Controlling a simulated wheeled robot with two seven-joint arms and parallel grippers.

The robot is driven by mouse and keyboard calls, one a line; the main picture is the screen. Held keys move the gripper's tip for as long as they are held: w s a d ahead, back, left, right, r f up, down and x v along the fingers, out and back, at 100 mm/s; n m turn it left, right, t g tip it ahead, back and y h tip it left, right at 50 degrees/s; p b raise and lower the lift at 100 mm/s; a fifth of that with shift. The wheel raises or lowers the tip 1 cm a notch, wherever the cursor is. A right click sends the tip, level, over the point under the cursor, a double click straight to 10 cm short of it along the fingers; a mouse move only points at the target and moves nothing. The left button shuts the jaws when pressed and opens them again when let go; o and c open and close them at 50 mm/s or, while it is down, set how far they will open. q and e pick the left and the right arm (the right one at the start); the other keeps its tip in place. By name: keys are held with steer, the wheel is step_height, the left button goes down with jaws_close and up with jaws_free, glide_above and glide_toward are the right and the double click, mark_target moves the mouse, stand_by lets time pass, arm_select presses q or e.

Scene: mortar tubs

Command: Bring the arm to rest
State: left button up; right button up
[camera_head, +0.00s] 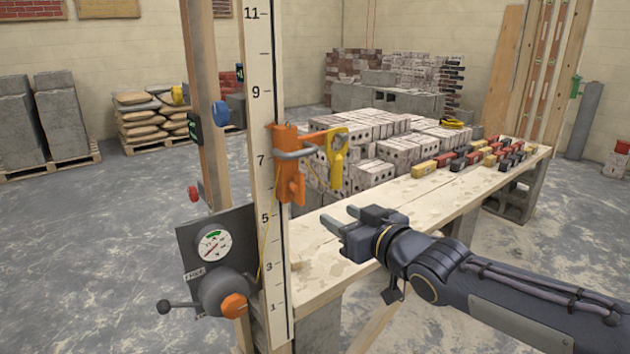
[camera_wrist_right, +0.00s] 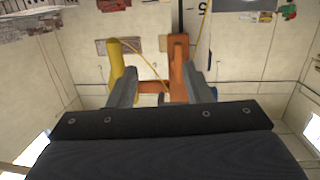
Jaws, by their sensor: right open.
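My right gripper (camera_head: 340,222) is open with nothing between its fingers. Its arm comes in from the lower right, and the gripper hangs above the near end of the wooden bench, pointing left toward the numbered pole (camera_head: 262,110). In the right wrist view the two grey fingers (camera_wrist_right: 160,88) are apart. Beyond them show an orange clamp (camera_wrist_right: 180,70) and a yellow handle (camera_wrist_right: 115,60). In the head view the orange clamp (camera_head: 290,165) sits on the pole near the 7, with the yellow piece (camera_head: 337,150) beside it. My left gripper is not in view.
The wooden bench (camera_head: 400,205) bears a row of red, black and yellow blocks (camera_head: 470,158) at its far end. A gauge box (camera_head: 215,245) with an orange knob stands at the pole's foot. Brick stacks (camera_head: 375,135) stand behind the bench. Grey floor is open at left.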

steer(key=s+d+f+m+g+h, duration=0.4)
steer(key=s+d+f+m+h, duration=0.15)
steer(key=s+d+f, duration=0.75)
steer(key=s+f+m+g, duration=0.1)
steer(key=s+f+g, duration=0.15)
steer(key=s, duration=0.65)
steer(key=s+f+m+g, duration=0.2)
steer(key=s+f, duration=0.2)
steer(key=s, duration=0.4)
step_height(320, 180, up, 15)
steer(key=p, duration=1.5)
steer(key=shift+s+n+y, duration=0.15)
steer(key=shift+n+y, duration=0.2)
steer(key=shift+d, duration=0.1)
